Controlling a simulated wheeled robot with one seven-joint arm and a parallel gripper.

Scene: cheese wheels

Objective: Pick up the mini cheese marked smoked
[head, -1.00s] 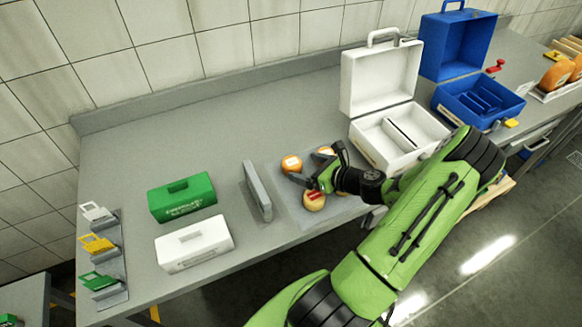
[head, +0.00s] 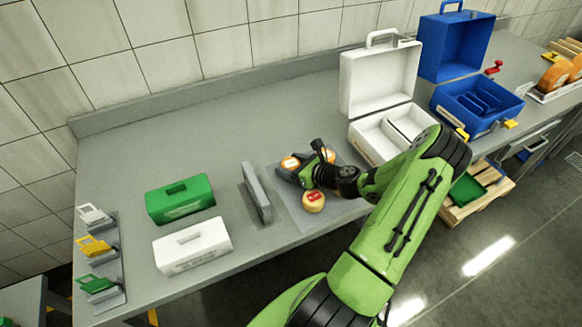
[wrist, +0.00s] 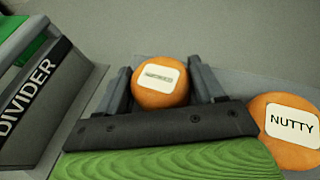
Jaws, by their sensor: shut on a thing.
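An orange mini cheese (wrist: 155,98) with a white label sits between the two fingers of my gripper (wrist: 160,85) in the wrist view. The fingers are shut on it; its label is too blurred to read. In the head view this cheese (head: 290,162) is at the left end of my gripper (head: 297,173). A second orange cheese (wrist: 290,140), labelled NUTTY, is just right of the gripper in the wrist view. A paler cheese (head: 313,201) with a red label lies in front of the gripper. All are at the grey mat (head: 310,222).
A grey upright divider (head: 257,192) stands left of the mat, with a green box (head: 180,199) and a white box (head: 192,245) beyond. An open white case (head: 380,137) and an open blue case (head: 478,104) stand to the right. The back of the counter is clear.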

